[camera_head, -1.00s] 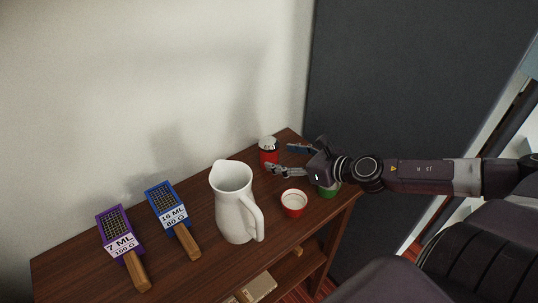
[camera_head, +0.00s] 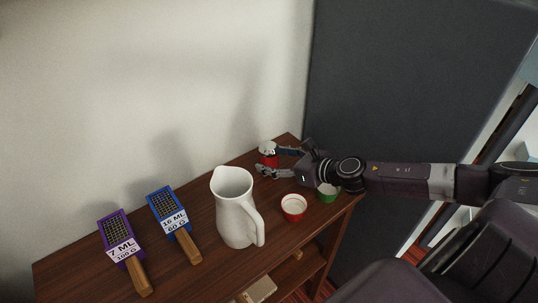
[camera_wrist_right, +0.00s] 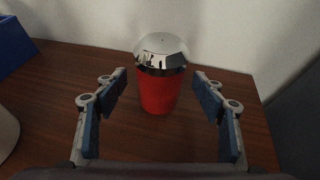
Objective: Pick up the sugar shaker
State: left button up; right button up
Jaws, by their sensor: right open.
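The sugar shaker (camera_head: 268,157) is a red cylinder with a shiny chrome dome top. It stands upright at the far right corner of the wooden table, near the wall. My right gripper (camera_head: 268,161) is open, with its fingers reaching to either side of the shaker. In the right wrist view the shaker (camera_wrist_right: 160,80) stands between and slightly beyond the two open fingertips (camera_wrist_right: 160,88), with gaps on both sides. In the head view the gripper fingers partly hide the shaker's lower body. My left gripper is not in view.
A white pitcher (camera_head: 233,205) stands left of my right arm. A red cup (camera_head: 293,207) and a green cup (camera_head: 328,192) stand below the gripper. A dark panel (camera_head: 400,90) rises behind.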

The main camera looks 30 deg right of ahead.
jog(key=shift+w+a+f+p, duration=0.15)
jog(key=shift+w+p, duration=0.25)
jog(key=shift+w, duration=0.3)
jog(key=shift+w+a+f, duration=0.15)
jog(key=shift+w+f, duration=0.15)
jog(key=shift+w, duration=0.1)
jog(key=c, duration=1.4)
jog(key=shift+r, duration=0.1)
jog(key=shift+c, duration=0.2)
